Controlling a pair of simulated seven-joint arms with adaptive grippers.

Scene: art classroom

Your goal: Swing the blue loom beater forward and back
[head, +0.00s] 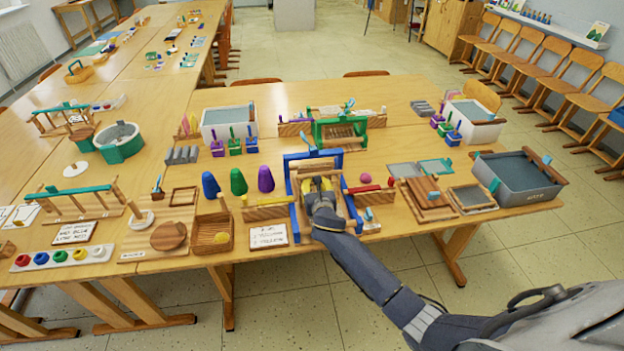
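The blue loom (295,216) stands at the front edge of the middle table, with blue uprights, a blue crossbar at the top and wooden parts inside. Its beater cannot be told apart clearly from the rest of the blue frame. My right arm comes in from the lower right, and its gripper (321,190) is at the front of the loom, between the blue uprights. The fingers are small and partly hidden by the wrist, so I cannot tell whether they are open or touch the loom. My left gripper is not in view.
A green loom (318,133) stands behind the blue one. Blue, green and purple yarn cones (238,181) stand to the left. A small wooden box (212,232) and a white card (268,236) lie near the front edge. A grey tub (520,176) stands at the right.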

